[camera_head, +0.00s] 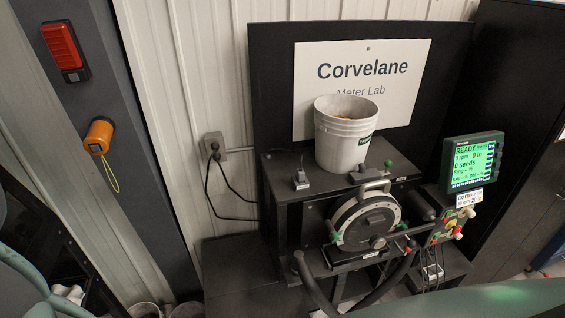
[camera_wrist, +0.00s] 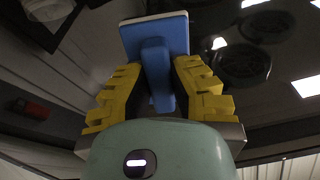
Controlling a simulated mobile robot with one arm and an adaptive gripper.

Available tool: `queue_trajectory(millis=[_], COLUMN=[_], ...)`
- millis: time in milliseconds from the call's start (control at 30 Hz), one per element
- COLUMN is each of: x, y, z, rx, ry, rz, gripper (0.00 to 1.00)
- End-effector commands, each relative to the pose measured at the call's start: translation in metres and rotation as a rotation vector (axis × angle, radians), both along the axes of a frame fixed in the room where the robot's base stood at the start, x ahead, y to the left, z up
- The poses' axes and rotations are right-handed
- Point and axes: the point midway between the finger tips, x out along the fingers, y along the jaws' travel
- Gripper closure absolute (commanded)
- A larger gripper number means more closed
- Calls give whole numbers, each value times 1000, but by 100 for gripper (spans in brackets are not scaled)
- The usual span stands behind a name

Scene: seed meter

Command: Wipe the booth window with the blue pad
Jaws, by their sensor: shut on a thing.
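In the wrist view, my gripper (camera_wrist: 159,72) has its two yellow ribbed fingers closed on the blue handle of the blue pad (camera_wrist: 172,32). The pad is a flat blue block with a pale layer along its far edge. It points away from my palm, toward a dark glossy surface (camera_wrist: 215,20) with bright patches. This surface may be the booth window, but I cannot tell for sure. Whether the pad touches it is also unclear. The head view does not show my gripper or the pad, and no window is clearly identifiable there.
In the head view, a black stand (camera_head: 270,60) holds a white bucket (camera_head: 342,150), a round seed meter (camera_head: 365,222) and a lit green display (camera_head: 474,160). A grey post (camera_head: 95,190) at left carries a red device (camera_head: 62,46) and an orange one (camera_head: 98,136). Dark panels stand at right.

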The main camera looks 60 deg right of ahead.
Motion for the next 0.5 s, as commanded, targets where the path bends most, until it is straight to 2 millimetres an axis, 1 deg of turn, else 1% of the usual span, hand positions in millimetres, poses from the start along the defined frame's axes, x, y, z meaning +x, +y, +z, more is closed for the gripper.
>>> queue_trajectory(millis=[33,100,333,500], x=[-5,-8,-12,-23], y=[4,6,10,21], z=[3,3,3,4], rx=[0,1,2,0], ry=[3,0,0,1], rz=[5,4,2,6], gripper=[100,100,100,100])
